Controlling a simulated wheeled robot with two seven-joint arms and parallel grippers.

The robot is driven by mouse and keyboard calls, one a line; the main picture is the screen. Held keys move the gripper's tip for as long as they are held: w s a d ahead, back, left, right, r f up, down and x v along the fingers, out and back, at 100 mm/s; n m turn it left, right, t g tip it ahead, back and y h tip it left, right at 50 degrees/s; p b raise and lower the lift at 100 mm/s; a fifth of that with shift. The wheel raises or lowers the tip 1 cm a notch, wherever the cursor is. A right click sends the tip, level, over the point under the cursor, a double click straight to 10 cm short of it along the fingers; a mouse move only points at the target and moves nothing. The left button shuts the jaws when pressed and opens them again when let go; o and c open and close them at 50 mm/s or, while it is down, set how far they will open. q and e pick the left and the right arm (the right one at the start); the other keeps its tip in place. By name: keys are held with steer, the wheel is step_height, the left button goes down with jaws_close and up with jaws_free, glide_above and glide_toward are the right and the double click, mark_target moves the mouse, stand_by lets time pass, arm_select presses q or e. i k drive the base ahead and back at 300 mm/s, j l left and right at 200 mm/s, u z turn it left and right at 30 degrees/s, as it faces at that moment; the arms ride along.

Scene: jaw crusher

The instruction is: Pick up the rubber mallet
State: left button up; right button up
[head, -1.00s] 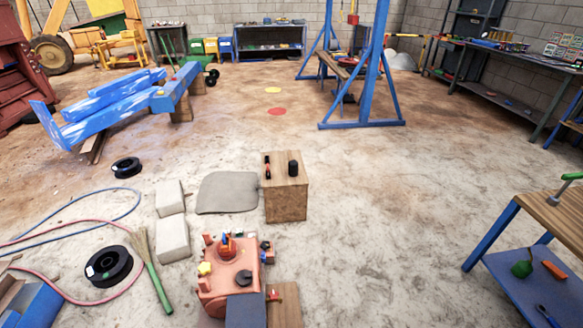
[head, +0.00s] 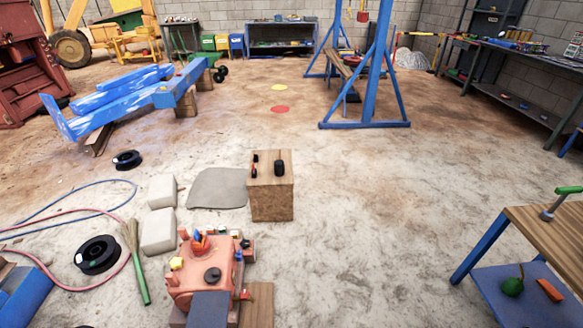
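I cannot clearly make out a rubber mallet. A short black cylindrical object (head: 280,167) stands on top of a wooden block (head: 272,200) near the middle of the head view; it could be a mallet head, but no handle shows. A thin red and black object (head: 254,164) lies beside it on the block. A green-handled tool with a grey metal part (head: 566,192) is on the wooden bench (head: 540,222) at the right; its kind is unclear. Neither of my grippers is in view.
An orange machine (head: 212,268) stands at the bottom centre-left. Hoses, a black reel (head: 98,254), a broom (head: 135,262) and pale blocks (head: 158,230) lie left. A blue frame (head: 365,80) stands behind. Open floor (head: 370,230) lies between wooden block and bench.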

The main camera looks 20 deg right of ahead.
mark_target(279, 165)
steer(key=i+l+u, duration=0.15)
steer(key=l, duration=0.55)
steer(key=i+l+u, duration=0.2)
steer(key=l, duration=0.45)
steer(key=l+u, duration=0.15)
steer(key=l, duration=0.55)
